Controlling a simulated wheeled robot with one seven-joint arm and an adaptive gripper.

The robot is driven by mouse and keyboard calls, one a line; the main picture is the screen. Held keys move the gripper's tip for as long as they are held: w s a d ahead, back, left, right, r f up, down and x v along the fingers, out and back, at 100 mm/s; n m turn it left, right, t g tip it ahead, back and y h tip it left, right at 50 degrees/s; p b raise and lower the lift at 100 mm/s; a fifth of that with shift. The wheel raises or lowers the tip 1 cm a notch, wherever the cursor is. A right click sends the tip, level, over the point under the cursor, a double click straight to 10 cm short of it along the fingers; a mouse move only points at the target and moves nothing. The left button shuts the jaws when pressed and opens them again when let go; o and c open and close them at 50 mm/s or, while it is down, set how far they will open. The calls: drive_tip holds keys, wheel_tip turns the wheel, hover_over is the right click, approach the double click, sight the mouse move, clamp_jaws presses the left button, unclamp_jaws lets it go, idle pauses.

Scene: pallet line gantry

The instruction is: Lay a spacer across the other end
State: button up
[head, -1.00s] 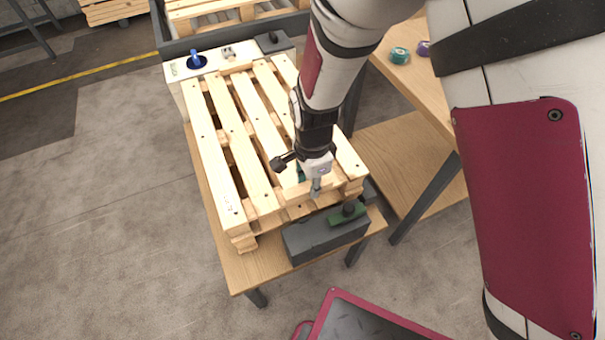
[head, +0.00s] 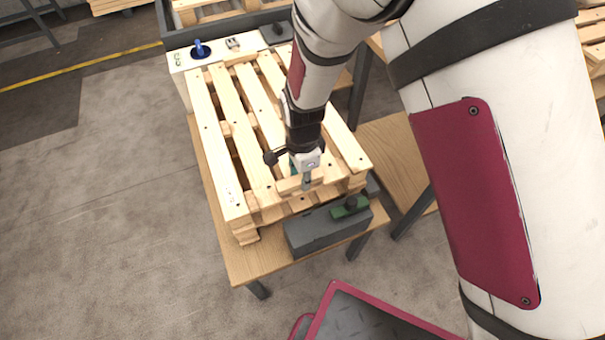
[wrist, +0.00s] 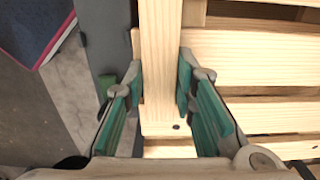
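A stringer-topped wooden pallet (head: 232,190) lies on a wooden table. My gripper (head: 304,179) points down at its near end. In the wrist view my gripper (wrist: 160,92) has its green-padded fingers against both sides of a pale wooden spacer (wrist: 160,50) and looks shut on it. The spacer also shows in the head view (head: 287,186), crosswise over the top boards close to the near end. I cannot tell whether it bears on the boards or hangs just above them. Another pale wooden strip (head: 240,59) lies at the far end. The fingers hide part of the held spacer.
A dark grey block with a green-based clamp (head: 350,207) stands at the near edge of the pallet. A white control box with a blue knob (head: 199,49) stands at the far left corner. The table's (head: 245,268) near left corner is bare.

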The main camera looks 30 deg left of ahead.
drive_tip(key=o, duration=0.4)
drive_tip(key=shift+c, duration=0.2)
wheel_tip(320, 180, up, 12)
drive_tip(key=p, duration=0.1)
drive_tip(key=shift+r, duration=0.15)
